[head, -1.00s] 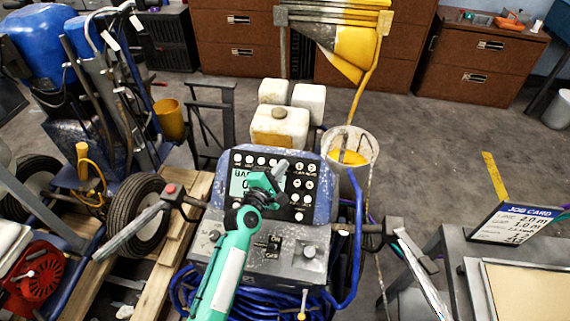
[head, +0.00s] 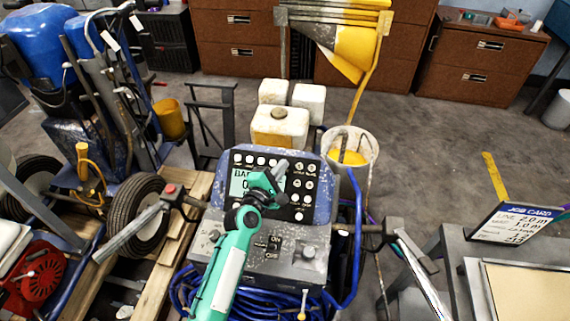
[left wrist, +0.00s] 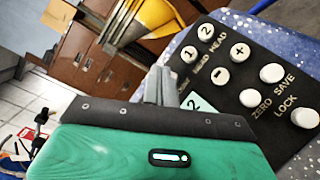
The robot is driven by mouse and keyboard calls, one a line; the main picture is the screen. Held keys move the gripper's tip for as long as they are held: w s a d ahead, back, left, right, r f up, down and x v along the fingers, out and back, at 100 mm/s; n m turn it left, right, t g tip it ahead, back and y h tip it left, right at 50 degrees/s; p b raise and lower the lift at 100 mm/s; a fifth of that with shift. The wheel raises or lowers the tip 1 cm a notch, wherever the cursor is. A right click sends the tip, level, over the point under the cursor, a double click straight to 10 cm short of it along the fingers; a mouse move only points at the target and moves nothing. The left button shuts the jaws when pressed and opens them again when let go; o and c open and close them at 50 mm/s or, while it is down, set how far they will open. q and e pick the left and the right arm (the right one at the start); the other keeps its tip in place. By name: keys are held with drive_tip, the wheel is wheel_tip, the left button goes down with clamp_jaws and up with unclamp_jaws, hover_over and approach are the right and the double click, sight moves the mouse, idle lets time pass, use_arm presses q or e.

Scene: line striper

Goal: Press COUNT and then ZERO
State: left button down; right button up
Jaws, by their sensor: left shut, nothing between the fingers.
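The line striper's control panel (head: 320,165) is a black keypad with round white buttons on a blue speckled housing. Its pale display (head: 238,180) is partly hidden by my left gripper (head: 283,167). The gripper is shut and empty, its tips over the middle of the keypad; contact with a button cannot be told. In the left wrist view the closed fingers (left wrist: 160,82) are beside the keypad's edge. The ZERO button (left wrist: 250,97) is to their right, near the SAVE button (left wrist: 272,73) and LOCK button (left wrist: 305,117). I cannot read a COUNT label. My right gripper is out of view.
A grey lower panel with an ON/OFF switch (head: 272,246) lies below the keypad. Handlebars (head: 140,230) stick out on both sides. Blue hose (head: 357,240) runs at the right. A job card (head: 515,224) stands on a bench at the right. White tanks (head: 280,128) stand behind.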

use_arm(q)
drive_tip(key=shift+w+f, duration=0.1)
drive_tip(key=shift+f, duration=0.05)
drive_tip(key=shift+w+f, duration=0.1)
drive_tip(key=shift+w, duration=0.05)
idle(0.4)
drive_tip(key=shift+w+d+f+b, duration=0.1)
drive_tip(key=shift+w+f+b, duration=0.25)
drive_tip(key=shift+b, duration=0.2)
idle(0.4)
idle(0.4)
drive_tip(key=shift+s+r+p, duration=0.35)
drive_tip(key=shift+r+p, duration=0.15)
drive_tip(key=shift+p, duration=0.15)
drive_tip(key=shift+s+r, duration=0.1)
drive_tip(key=shift+s, duration=0.15)
